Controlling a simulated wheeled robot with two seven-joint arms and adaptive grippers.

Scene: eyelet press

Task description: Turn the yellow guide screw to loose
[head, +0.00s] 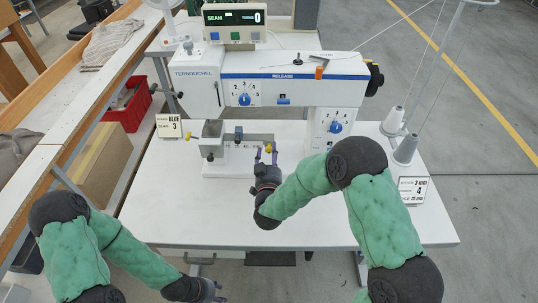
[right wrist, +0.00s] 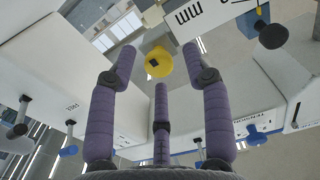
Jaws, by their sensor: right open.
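The yellow guide screw (head: 268,148) is on the machine bed, at the right end of the guide beside the needle area. In the right wrist view its round yellow head (right wrist: 155,62) has a dark mark in it and shows between the fingertips. My right gripper (head: 266,157) is open, with its purple fingers pointing at the screw from the front. In the right wrist view the fingers (right wrist: 159,68) stand apart around the head; I cannot tell whether they touch it. My left gripper (head: 217,290) is low at the front edge of the view, away from the machine; its finger state is unclear.
The white machine head (head: 200,92) with blue dials (head: 245,99) overhangs the bed. Thread cones (head: 405,150) and a label card (head: 413,190) stand right. Another card (head: 169,126) stands left, near a red bin (head: 130,110). The front of the white table (head: 310,225) is clear.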

